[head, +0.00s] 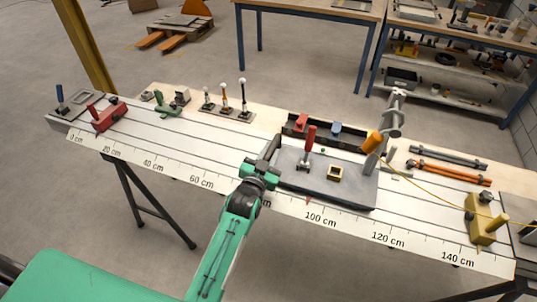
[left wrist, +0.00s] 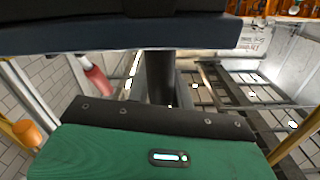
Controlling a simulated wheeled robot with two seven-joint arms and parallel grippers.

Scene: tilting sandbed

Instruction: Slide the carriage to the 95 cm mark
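The carriage is a dark grey flat plate (head: 355,190) on the long pale rail (head: 160,133). It carries a red-handled clamp (head: 310,136) and a small brass square (head: 335,173). A small red pointer (head: 308,201) at its front edge sits slightly left of the 100 cm label on the scale (head: 345,222). My left gripper (head: 268,157) is at the carriage's left end, over the rail, and hides part of the 80 cm label. In the left wrist view a dark bar and post stand close before its green body; its fingers cannot be told apart. My right gripper is out of view.
A red block (head: 108,116) stands on the rail near the 0–20 cm end. A yellow stop block (head: 484,222) stands near the 140 cm end. An orange-tipped lever (head: 372,142) with a yellow cord is at the carriage's right. Small tools line the back board.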

